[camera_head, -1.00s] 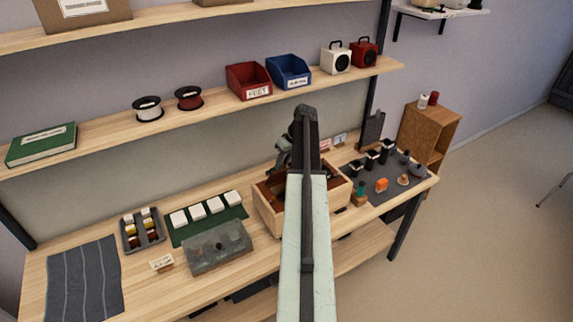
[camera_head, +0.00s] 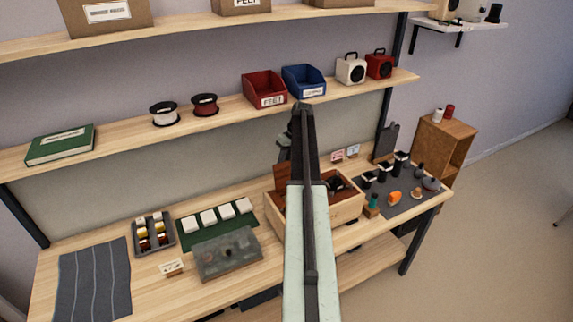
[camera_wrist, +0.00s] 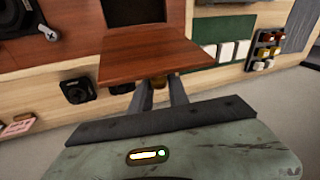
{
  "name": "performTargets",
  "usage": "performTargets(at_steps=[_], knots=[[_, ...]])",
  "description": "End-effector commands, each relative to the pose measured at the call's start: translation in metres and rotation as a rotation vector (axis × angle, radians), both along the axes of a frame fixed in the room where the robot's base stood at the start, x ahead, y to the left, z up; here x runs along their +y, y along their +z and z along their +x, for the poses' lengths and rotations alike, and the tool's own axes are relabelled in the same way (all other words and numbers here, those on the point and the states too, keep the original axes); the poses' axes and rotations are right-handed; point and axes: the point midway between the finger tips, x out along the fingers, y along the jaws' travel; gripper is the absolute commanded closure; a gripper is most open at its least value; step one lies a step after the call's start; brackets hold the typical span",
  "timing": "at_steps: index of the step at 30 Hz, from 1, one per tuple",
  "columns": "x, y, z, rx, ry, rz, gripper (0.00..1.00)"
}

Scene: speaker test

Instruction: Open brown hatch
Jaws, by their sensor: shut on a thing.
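The brown hatch (camera_head: 283,178) is a flat reddish wood panel at the wooden box (camera_head: 348,208) on the workbench. In the head view it stands tilted up at the box's left part, partly hidden by my arm. In the wrist view the hatch (camera_wrist: 150,64) juts out toward my gripper, with a dark opening beside it. My gripper (camera_wrist: 159,92) is shut on a small knob (camera_wrist: 158,82) at the hatch's near edge. The fingertips are mostly hidden behind my arm in the head view.
A dark mat (camera_head: 405,195) with small parts lies right. A shelf (camera_head: 225,112) with bins and speakers runs above.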

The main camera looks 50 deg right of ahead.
Motion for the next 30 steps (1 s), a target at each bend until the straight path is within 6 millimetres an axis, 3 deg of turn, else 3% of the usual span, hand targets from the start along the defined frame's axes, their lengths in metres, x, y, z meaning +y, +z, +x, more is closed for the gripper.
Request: performTargets(at_steps=[20,21,23,30], knots=[[-0.0042,-0.0049,0.0025,0.004,-0.002,-0.003,1.0],[-0.0043,-0.0049,0.0024,0.004,-0.002,-0.003,0.73],[-0.0043,-0.0048,0.0025,0.003,-0.002,-0.003,0.59],[-0.0039,-0.0043,0.0028,0.002,-0.002,-0.001,0.59]])
